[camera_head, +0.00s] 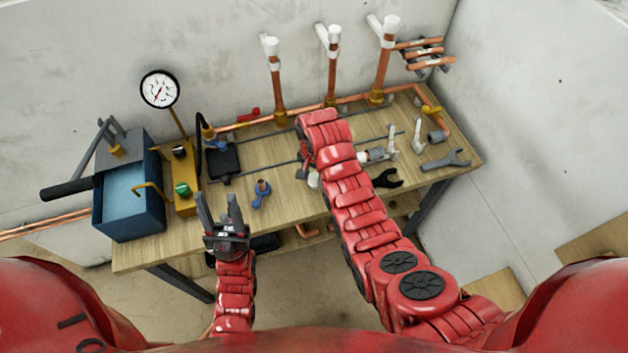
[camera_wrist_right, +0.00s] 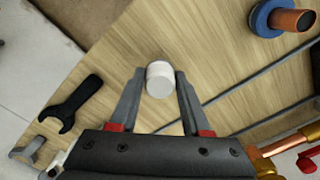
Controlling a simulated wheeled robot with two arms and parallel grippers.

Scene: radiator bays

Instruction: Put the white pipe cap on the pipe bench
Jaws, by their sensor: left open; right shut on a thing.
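The white pipe cap (camera_wrist_right: 160,88) sits between the fingertips of my right gripper (camera_wrist_right: 160,75), which is shut on it. In the head view the cap (camera_head: 313,180) shows as a small white piece beside the fingers of my right gripper (camera_head: 306,172), largely hidden by my arm. It is over the front part of the wooden pipe bench (camera_head: 290,218); I cannot tell whether it touches the top. My left gripper (camera_head: 219,203) is open and empty at the bench's front edge.
A blue clamp with a copper stub (camera_head: 262,193) stands left of the cap. A black wrench (camera_head: 388,179) lies to the right. A blue box (camera_head: 128,195) and yellow pump unit (camera_head: 181,182) fill the left end. Copper uprights with white tops (camera_head: 332,70) line the back.

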